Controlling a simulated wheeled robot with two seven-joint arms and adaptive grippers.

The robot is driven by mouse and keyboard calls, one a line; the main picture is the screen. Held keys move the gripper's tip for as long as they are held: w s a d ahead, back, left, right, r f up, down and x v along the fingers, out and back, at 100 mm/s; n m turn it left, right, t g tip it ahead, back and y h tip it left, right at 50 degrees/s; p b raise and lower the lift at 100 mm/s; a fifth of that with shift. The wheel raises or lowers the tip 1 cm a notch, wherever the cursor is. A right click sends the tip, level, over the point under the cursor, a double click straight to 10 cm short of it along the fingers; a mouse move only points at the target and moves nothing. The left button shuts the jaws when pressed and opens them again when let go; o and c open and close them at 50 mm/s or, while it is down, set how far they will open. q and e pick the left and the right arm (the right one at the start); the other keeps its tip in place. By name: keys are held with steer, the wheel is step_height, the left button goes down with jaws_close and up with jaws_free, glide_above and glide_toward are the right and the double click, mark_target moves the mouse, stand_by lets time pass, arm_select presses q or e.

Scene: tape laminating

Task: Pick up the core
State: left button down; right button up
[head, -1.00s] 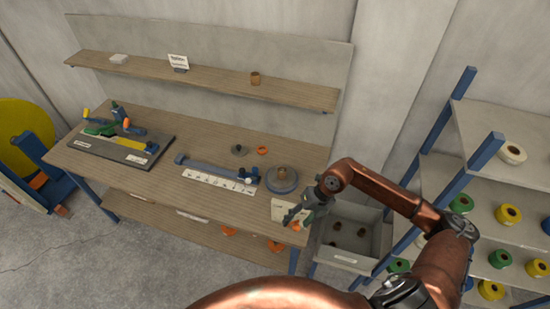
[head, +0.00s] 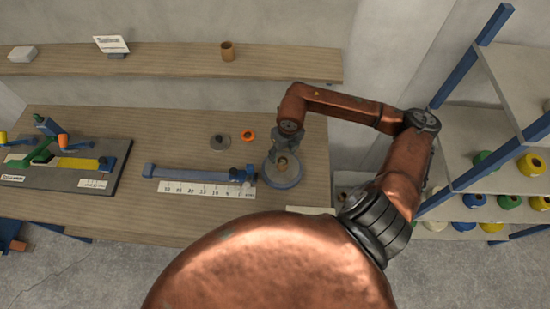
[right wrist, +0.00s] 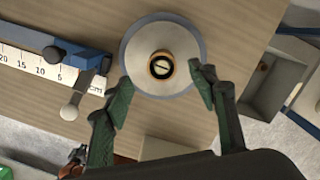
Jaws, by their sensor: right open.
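A small brown core (head: 282,164) stands upright at the middle of a round grey turntable disc (head: 284,181) on the bench. In the right wrist view the core (right wrist: 162,65) shows from above as a tan ring around a dark centre, on the pale disc (right wrist: 182,38). My right gripper (head: 288,147) is above the disc, partly in front of the core in the head view. In the right wrist view its green fingers (right wrist: 161,80) are spread wide, one to each side, with nothing between them touching. My left gripper is out of view.
A blue bar with a white ruler (head: 205,188) lies just left of the disc. An orange ring (head: 248,135) and a grey round piece (head: 220,142) lie behind it. A brown cylinder (head: 227,51) stands on the shelf. A rack of tape rolls (head: 500,165) is at right.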

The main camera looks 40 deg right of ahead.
mark_target(283, 162)
steer(key=shift+f, duration=0.8)
steer(key=shift+s+f+p, duration=0.25)
steer(key=shift+f+p, duration=0.05)
steer(key=shift+f, duration=0.05)
steer(key=f, duration=0.3)
steer(key=f+p, duration=0.1)
steer(key=shift+w+f, duration=0.25)
steer(key=shift+w, duration=0.15)
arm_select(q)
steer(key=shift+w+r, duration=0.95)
arm_select(e)
steer(key=shift+d+f, duration=0.1)
steer(key=shift+f, duration=0.25)
steer(key=c, duration=0.9)
steer(key=shift+c, duration=0.2)
